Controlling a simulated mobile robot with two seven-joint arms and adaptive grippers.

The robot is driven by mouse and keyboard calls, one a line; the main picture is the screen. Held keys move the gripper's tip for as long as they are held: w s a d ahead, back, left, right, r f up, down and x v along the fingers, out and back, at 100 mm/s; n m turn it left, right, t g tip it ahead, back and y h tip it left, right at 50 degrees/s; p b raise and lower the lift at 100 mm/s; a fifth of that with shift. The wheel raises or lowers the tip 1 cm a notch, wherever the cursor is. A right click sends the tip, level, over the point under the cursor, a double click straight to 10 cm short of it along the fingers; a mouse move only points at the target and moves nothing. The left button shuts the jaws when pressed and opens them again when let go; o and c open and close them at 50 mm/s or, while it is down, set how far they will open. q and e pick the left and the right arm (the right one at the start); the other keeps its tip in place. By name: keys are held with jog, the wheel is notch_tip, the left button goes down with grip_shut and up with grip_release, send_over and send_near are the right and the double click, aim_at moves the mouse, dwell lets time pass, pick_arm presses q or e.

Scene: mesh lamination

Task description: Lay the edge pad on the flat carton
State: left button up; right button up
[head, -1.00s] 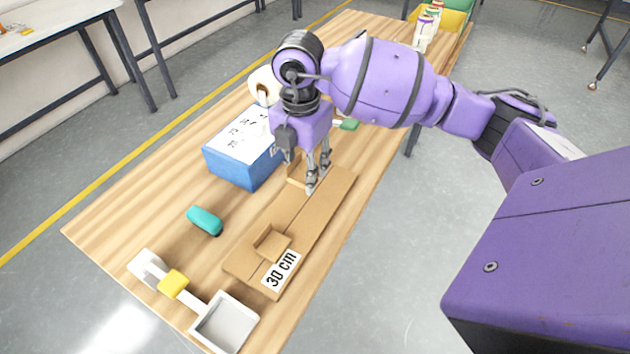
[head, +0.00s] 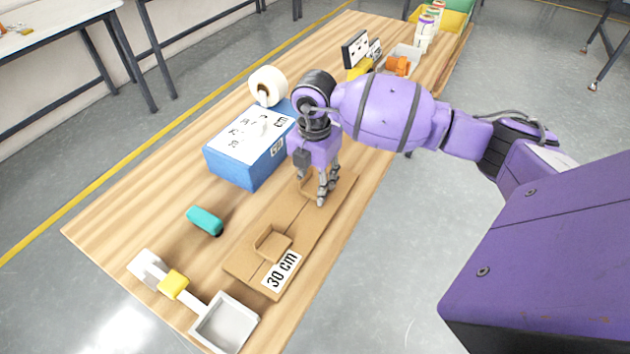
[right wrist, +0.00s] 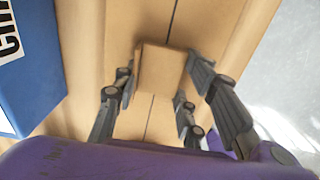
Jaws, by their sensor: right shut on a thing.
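The flat carton (head: 300,228) lies along the table's right edge, brown with a "30 cm" label (head: 282,270) at its near end. A folded cardboard edge pad (head: 272,243) sits on the carton by that label. My right gripper (head: 323,198) points down at the carton's far end, shut on another brown edge pad (head: 306,188). In the right wrist view this pad (right wrist: 160,70) is between the fingers, over the carton's centre seam. I cannot tell whether it touches the carton. My left gripper is not in view.
A blue box (head: 236,165) with a white top sheet stands left of the carton, a tape roll (head: 268,85) behind it. A teal object (head: 205,221) and a grey tray with yellow part (head: 225,322) are nearer.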

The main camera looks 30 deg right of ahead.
aim_at(315, 188)
jog(key=shift+f, duration=0.25)
jog(key=o, duration=0.9)
jog(key=shift+r, duration=0.1)
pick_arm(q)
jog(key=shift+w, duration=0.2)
pick_arm(e)
jog(key=shift+r, duration=0.15)
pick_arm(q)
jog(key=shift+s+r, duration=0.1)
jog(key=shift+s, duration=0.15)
pick_arm(e)
notch_tip(315, 188, up, 12)
jog(key=shift+r, duration=0.1)
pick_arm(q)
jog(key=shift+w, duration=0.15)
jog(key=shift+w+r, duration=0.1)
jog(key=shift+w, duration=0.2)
